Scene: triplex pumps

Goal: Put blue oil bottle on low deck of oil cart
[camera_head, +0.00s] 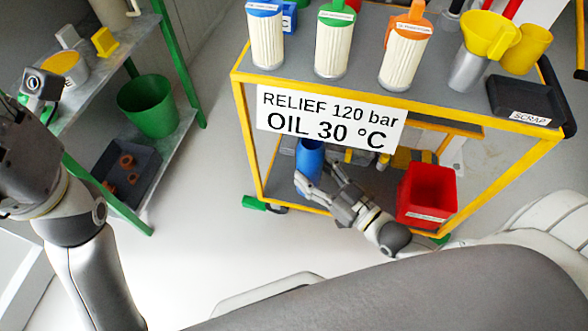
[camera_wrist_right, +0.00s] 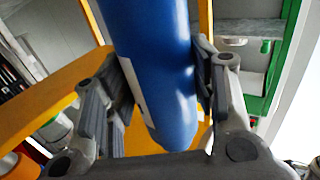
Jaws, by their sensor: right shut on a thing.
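The blue oil bottle (camera_head: 310,160) is at the left part of the oil cart, below the hanging sign and over the low deck (camera_head: 282,188). In the right wrist view the blue bottle (camera_wrist_right: 160,70) fills the space between the fingers of my right gripper (camera_wrist_right: 168,88). My right gripper (camera_head: 318,186) is shut on the bottle, reaching in from the front of the cart. I cannot tell whether the bottle's base touches the deck. My left arm is at the left edge of the head view; its gripper's fingers are not clearly shown.
A red bin (camera_head: 426,195) stands on the low deck to the right. The upper deck carries several filters, a yellow funnel (camera_head: 488,35) and a black scrap tray (camera_head: 520,98). The sign (camera_head: 330,120) hangs over the front. A green bin (camera_head: 147,106) stands on the left shelf.

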